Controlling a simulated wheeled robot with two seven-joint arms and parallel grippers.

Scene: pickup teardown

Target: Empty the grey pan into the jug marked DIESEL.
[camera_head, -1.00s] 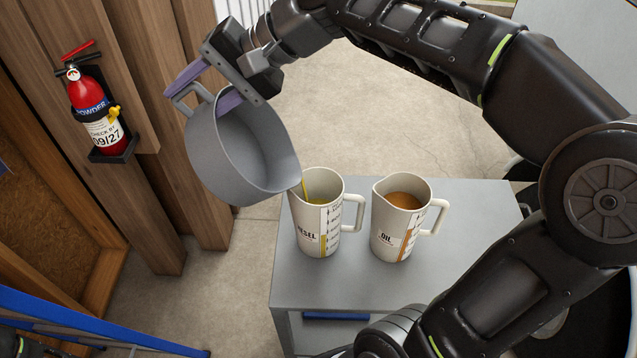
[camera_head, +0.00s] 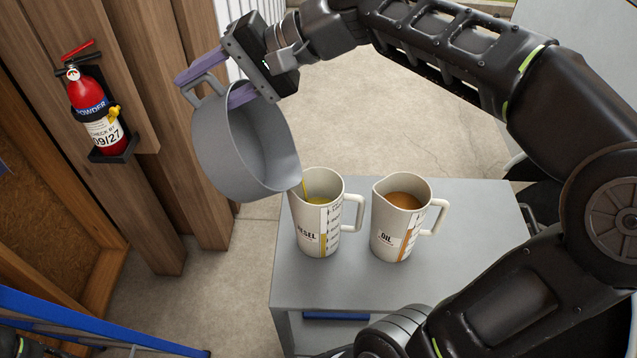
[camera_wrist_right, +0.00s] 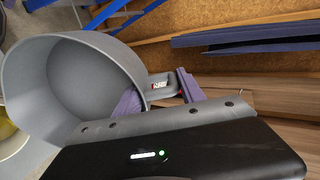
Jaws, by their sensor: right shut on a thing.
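The grey pan (camera_head: 240,150) is tilted in the air to the left of the DIESEL jug, its lip close to the jug's rim. A thin yellow stream falls from the lip into the jug marked DIESEL (camera_head: 318,220), which holds yellow liquid. My right gripper (camera_head: 215,80) is shut on the pan's handle, with purple fingers on both sides. In the right wrist view the pan (camera_wrist_right: 75,85) and the gripper (camera_wrist_right: 160,100) also show; the pan's visible inside looks bare. My left gripper is not in view.
A jug marked OIL (camera_head: 400,225), with brown liquid, stands right of the DIESEL jug on the grey cart top (camera_head: 450,265). A red fire extinguisher (camera_head: 92,110) hangs on the wooden post at left. A blue rail (camera_head: 100,325) crosses the lower left.

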